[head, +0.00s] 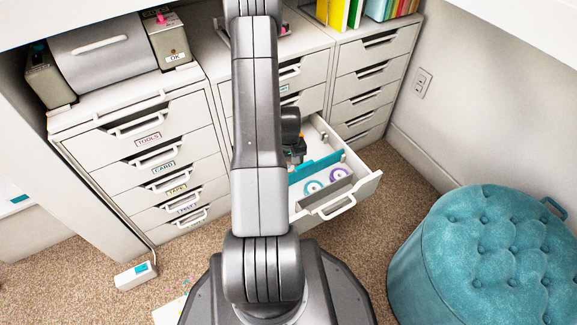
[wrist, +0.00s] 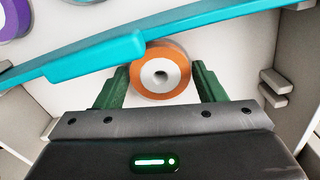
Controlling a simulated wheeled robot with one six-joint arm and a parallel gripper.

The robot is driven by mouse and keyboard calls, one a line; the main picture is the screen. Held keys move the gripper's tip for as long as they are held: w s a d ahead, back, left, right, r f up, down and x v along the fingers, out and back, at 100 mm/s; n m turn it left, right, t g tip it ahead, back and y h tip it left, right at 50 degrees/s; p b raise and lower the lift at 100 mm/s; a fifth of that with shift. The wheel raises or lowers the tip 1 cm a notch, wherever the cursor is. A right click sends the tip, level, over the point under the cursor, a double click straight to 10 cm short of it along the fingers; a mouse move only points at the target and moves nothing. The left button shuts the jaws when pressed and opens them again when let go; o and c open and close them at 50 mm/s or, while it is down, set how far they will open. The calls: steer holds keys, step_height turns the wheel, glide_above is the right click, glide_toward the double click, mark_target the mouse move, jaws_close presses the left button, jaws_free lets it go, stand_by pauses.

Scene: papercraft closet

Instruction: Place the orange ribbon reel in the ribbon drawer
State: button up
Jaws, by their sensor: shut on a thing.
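The orange ribbon reel (wrist: 176,84), with a pale ring face and a dark centre hole, sits between the green fingers of my gripper (wrist: 161,85) in the wrist view. My gripper is shut on it. The open drawer (head: 352,192) stands pulled out in the head view, and my gripper is at its back part. A teal divider (wrist: 85,58) crosses the drawer right beside the reel and overlaps its upper edge in view. I cannot tell whether the reel touches the drawer floor. My arm hides part of the drawer in the head view.
Small grey ledges (wrist: 274,82) are on the drawer wall. A teal tufted pouf (head: 490,235) stands at the right. A labelled drawer unit (head: 150,140) stands left.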

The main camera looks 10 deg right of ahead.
steer(key=shift+r, duration=0.1)
steer(key=shift+f, duration=0.2)
steer(key=o, duration=1)
step_height(320, 180, up, 12)
steer(key=p, duration=0.4)
steer(key=shift+r+p, duration=0.2)
steer(key=shift+p, duration=0.1)
